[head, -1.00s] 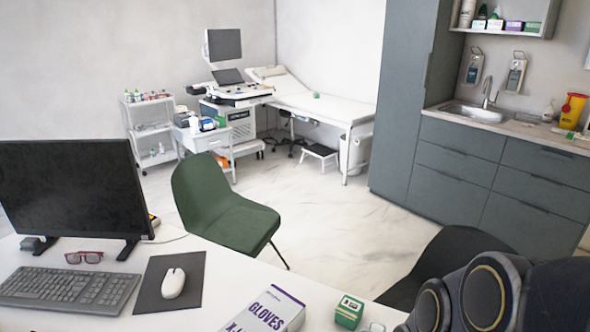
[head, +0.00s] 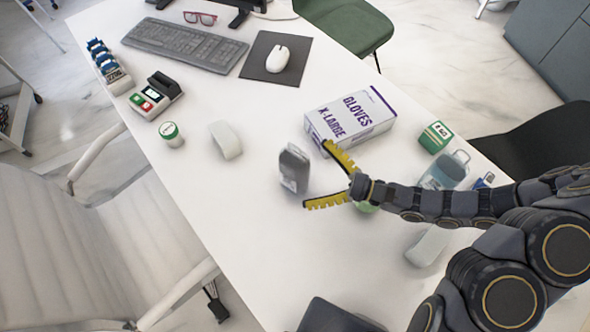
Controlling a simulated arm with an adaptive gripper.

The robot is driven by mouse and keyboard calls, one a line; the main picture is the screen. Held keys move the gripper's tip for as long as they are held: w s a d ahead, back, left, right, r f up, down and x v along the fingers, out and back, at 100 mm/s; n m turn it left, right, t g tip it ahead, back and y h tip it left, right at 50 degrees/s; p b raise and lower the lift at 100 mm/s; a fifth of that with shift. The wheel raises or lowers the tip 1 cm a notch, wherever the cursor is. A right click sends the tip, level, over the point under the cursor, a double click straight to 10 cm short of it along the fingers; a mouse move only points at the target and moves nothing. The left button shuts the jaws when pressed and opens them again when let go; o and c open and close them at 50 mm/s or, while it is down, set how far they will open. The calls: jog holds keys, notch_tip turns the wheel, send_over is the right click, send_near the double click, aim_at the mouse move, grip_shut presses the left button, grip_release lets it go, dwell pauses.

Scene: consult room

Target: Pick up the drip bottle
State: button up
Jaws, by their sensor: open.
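A translucent pale-blue bottle with a hanging loop, which looks like the drip bottle (head: 444,172), is on the white desk right of centre, behind my arm's forearm. My gripper (head: 316,175) is open and empty over the middle of the desk, with its two yellow-padded fingers spread and pointing left. The drip bottle is to the right of the fingers, beside my arm, not between them. A dark grey object with a clear lower part (head: 294,168) stands just off the fingertips; I cannot tell what it is.
A gloves box (head: 350,117) lies just beyond the gripper, with a small green box (head: 435,137) to its right. A green-capped item (head: 366,207) is partly hidden under my gripper. A white object (head: 428,246) is near my arm. The desk's front-left part is clear.

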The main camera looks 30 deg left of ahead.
aim_at(305, 180)
jog(key=f+m+t, duration=0.2)
jog(key=f, duration=0.1)
jog(key=w+f+m+t, duration=0.1)
jog(key=f+m+t, duration=0.1)
jog(key=f+m, duration=0.1)
jog(key=d+f+m+t, duration=0.1)
jog(key=f+m+t, duration=0.1)
jog(key=f, duration=0.1)
jog(key=shift+w+d+f+m, duration=0.15)
jog(key=shift+w+m, duration=0.1)
jog(key=shift+m, duration=0.15)
jog(key=shift+a+f, duration=0.15)
jog(key=shift+a, duration=0.1)
jog(key=shift+w+a, duration=0.25)
jog(key=shift+a, duration=0.8)
jog(key=shift+w+a+f, duration=0.1)
jog(key=shift+w+a, duration=0.2)
jog(key=shift+a, duration=0.5)
jog(key=shift+w+a, duration=0.3)
jog(key=shift+a, duration=0.55)
jog(key=shift+w+a+f, duration=0.1)
jog(key=shift+w+a, duration=0.2)
jog(key=shift+a, duration=0.5)
jog(key=c, duration=1.2)
